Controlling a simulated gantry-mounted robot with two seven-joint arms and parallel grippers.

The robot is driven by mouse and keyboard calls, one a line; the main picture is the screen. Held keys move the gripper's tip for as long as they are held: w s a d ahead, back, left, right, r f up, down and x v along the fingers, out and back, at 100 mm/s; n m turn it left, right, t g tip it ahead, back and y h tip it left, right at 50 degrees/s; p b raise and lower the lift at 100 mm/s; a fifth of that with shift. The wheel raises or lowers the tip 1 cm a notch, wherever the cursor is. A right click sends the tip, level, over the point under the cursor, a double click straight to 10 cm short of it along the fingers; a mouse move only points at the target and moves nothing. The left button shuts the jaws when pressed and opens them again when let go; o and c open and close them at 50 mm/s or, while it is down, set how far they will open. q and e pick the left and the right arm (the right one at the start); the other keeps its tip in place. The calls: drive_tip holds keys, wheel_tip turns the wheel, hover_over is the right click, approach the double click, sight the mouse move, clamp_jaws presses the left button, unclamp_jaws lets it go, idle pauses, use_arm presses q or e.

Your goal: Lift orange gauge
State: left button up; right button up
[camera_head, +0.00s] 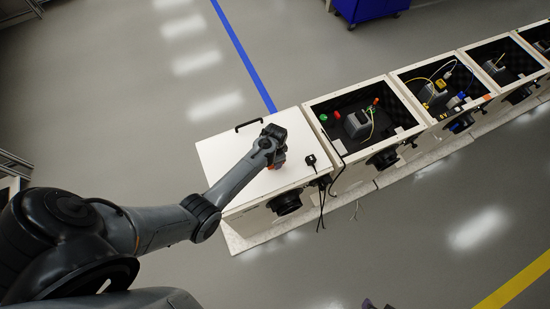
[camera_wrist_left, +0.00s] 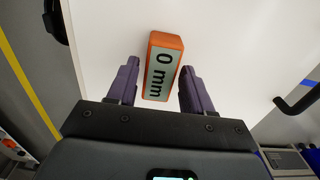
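The orange gauge (camera_wrist_left: 164,67) is a small block with a pale face reading "0 mm". In the left wrist view it lies on the white cabinet top (camera_wrist_left: 225,40). My left gripper (camera_wrist_left: 157,75) is open, with one dark finger on each side of the gauge's near part and a visible gap on both sides. In the head view my left arm reaches over the closed white cabinet (camera_head: 228,160), and only a bit of the orange gauge (camera_head: 281,165) shows by the gripper. My right gripper is not in view.
A black handle (camera_head: 249,125) stands on the cabinet top's back edge. A black plug with cables (camera_head: 311,161) lies at its right edge. Open cabinets (camera_head: 355,122) with cables and devices continue to the right. The floor in front is largely clear.

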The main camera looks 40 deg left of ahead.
use_arm(q)
clamp_jaws()
idle(0.3)
drive_tip(key=shift+r, duration=0.1)
wheel_tip(320, 180, up, 8)
drive_tip(key=p, duration=0.9)
